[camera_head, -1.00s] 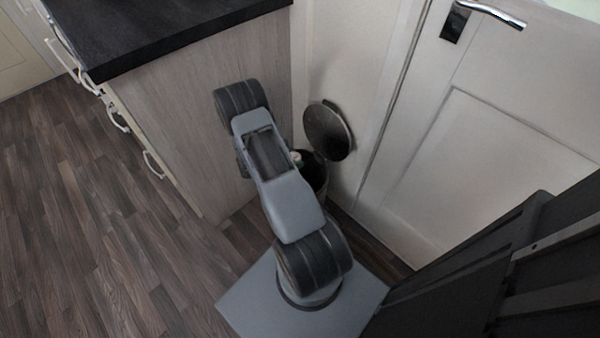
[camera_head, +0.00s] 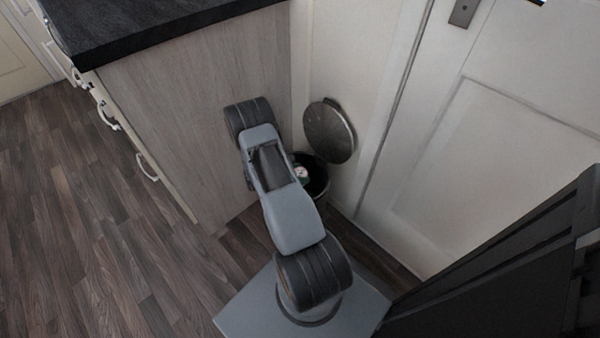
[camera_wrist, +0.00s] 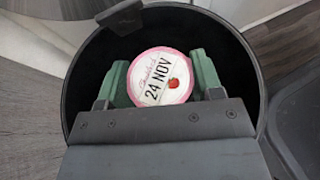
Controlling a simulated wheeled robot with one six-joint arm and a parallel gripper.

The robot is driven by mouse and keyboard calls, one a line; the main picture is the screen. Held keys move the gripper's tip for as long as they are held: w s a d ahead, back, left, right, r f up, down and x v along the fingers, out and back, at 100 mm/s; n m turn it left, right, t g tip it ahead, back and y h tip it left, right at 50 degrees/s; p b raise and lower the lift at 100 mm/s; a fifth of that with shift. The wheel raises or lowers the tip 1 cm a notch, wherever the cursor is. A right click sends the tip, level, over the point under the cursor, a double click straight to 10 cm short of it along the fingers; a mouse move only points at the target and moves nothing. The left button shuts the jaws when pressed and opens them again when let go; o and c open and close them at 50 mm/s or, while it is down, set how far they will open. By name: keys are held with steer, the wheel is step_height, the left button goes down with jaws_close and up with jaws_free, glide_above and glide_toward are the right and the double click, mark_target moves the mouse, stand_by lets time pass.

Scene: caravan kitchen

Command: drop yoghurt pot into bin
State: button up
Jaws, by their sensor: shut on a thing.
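The yoghurt pot (camera_wrist: 160,76) shows its round pink-rimmed lid, with a strawberry picture and "24 NOV" on it, in the wrist view. My gripper (camera_wrist: 158,84) is shut on it, one green finger on each side. Pot and fingers are over the open mouth of the dark round bin (camera_wrist: 84,62). How deep they reach into it is hard to tell. In the head view the bin (camera_head: 318,178) stands partly hidden behind my arm, its round metal lid (camera_head: 330,132) raised. A small part of the pot (camera_head: 301,172) shows at the bin's mouth.
A kitchen cabinet (camera_head: 200,120) with a black worktop (camera_head: 150,30) stands to the left of the bin. A pale door (camera_head: 490,150) is to the right. The wooden floor (camera_head: 90,210) at the left is clear.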

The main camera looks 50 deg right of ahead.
steer(key=o, duration=1.1)
steer(key=shift+c, duration=0.2)
steer(key=shift+a, duration=0.1)
steer(key=p+v, duration=0.3)
steer(key=v, duration=1)
steer(key=shift+a+r+p, duration=0.15)
steer(key=shift+a+p, duration=0.1)
steer(key=shift+p, duration=0.15)
steer(key=shift+w, duration=0.1)
steer(key=s+a+r+m+t+y+p, duration=0.3)
steer(key=a+r+p, duration=0.3)
steer(key=r, duration=1.4)
steer(key=s+a+r+m+t+y+p, duration=0.3)
steer(key=r+p, duration=1.1)
steer(key=r, duration=0.5)
steer(key=s+a+r+m+t+y+p, duration=0.3)
steer(key=a+r+p, duration=0.7)
steer(key=r, duration=1)
steer(key=s+m+y, duration=0.2)
steer(key=m+y, duration=0.1)
steer(key=m, duration=0.1)
steer(key=shift+r+y, duration=0.3)
steer(key=shift+r, duration=0.05)
